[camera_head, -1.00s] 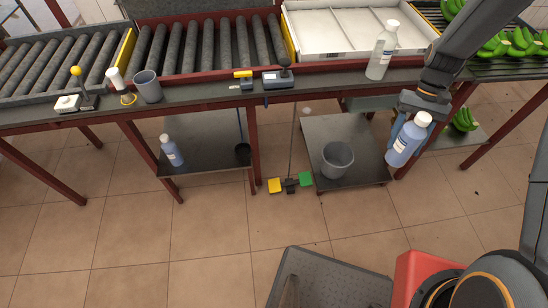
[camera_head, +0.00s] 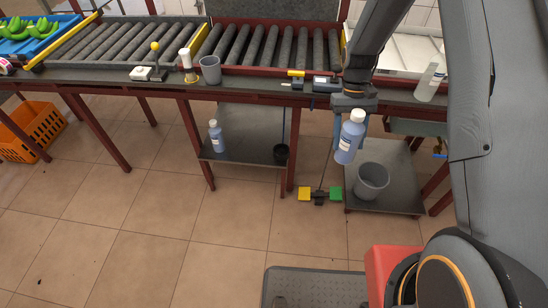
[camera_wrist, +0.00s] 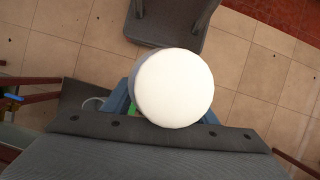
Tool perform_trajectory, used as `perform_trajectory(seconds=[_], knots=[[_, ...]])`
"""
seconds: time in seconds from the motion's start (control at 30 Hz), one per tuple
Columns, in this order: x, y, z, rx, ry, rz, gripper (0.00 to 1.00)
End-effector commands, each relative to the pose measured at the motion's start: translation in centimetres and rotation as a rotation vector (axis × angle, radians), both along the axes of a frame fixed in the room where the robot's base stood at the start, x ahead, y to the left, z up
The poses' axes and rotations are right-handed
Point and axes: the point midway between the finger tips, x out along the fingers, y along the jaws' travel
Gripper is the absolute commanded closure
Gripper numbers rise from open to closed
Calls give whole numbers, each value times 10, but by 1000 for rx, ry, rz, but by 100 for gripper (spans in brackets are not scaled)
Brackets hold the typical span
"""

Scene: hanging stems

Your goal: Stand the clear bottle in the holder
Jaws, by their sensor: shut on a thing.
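My gripper (camera_head: 350,122) is shut on a blue bottle (camera_head: 347,142) with a white cap and a pale label. It holds the bottle roughly upright, in front of the bench. In the wrist view the white cap (camera_wrist: 174,88) hides most of the bottle and the fingers. A clear bottle (camera_head: 430,81) with a white label stands on the bench at the right, apart from my gripper and partly cut off by my arm. A grey cup (camera_head: 210,70), which may be the holder, stands on the bench at the left. I cannot tell which thing is the holder.
Another blue bottle (camera_head: 216,136) stands on the lower shelf (camera_head: 242,150). A grey bucket (camera_head: 371,181) stands on a low platform at the right. Small devices (camera_head: 325,84) lie on the bench edge (camera_head: 260,88). An orange crate (camera_head: 30,128) is at far left.

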Motion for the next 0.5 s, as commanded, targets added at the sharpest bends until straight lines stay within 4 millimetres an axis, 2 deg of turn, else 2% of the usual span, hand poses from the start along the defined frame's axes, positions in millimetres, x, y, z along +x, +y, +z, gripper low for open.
perform_trajectory(seconds=[0.03,0.1,0.5], knots=[[8,7,-15,0,-1,44,100],[17,16,-28,-1,-1,118,100],[63,70,-98,-2,0,540,100]])
